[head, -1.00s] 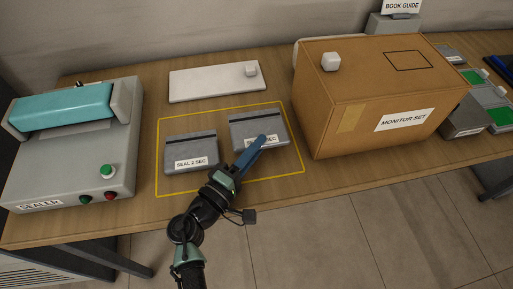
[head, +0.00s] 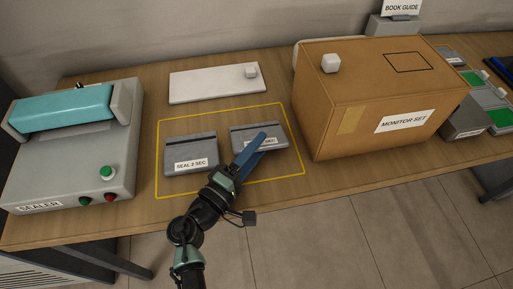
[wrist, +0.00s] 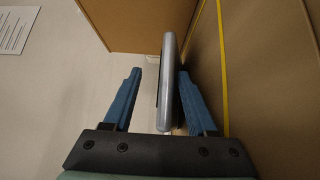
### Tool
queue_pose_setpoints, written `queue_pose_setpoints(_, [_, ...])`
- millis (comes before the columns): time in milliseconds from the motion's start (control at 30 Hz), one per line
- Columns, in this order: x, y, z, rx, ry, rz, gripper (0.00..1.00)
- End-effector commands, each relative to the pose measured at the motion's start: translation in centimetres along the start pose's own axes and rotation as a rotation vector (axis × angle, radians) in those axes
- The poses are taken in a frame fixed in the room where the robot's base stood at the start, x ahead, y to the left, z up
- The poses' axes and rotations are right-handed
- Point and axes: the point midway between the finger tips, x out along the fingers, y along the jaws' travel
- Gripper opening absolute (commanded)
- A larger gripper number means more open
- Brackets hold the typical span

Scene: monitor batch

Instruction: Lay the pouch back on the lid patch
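Two flat grey pouches with dark bands and SEAL labels lie in the yellow outline in the head view, a left one (head: 190,147) and a right one (head: 275,136). My gripper (head: 257,148) reaches over the right pouch's front edge, its blue fingers partly hiding the label. In the wrist view my gripper (wrist: 159,72) is open, with the pouch (wrist: 168,85) edge-on between the fingers. The pouch is close to the right finger, and a clear gap shows at the left one. The lid patch (head: 408,61), a bare black outline, is on top of the cardboard box (head: 350,125).
A sealer (head: 70,160) stands at the left. A white board (head: 205,86) with a small white block lies behind the pouches. Another white block (head: 331,62) sits on the box lid. Grey units with green panels (head: 499,116) stand at the right. The box's left side is near my gripper.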

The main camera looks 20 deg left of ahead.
Motion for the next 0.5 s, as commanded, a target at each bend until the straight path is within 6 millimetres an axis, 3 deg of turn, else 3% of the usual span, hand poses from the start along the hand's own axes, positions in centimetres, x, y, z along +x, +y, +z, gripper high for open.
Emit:
queue_pose_setpoints(33, [-0.6, -2.4, 0.2, -0.010, 0.007, -0.041, 0.57])
queue_pose_setpoints(167, [-1.7, -2.3, 0.2, -0.010, 0.009, -0.038, 0.57])
queue_pose_setpoints(500, [-8.9, -1.3, 0.0, -0.005, 0.014, -0.021, 0.57])
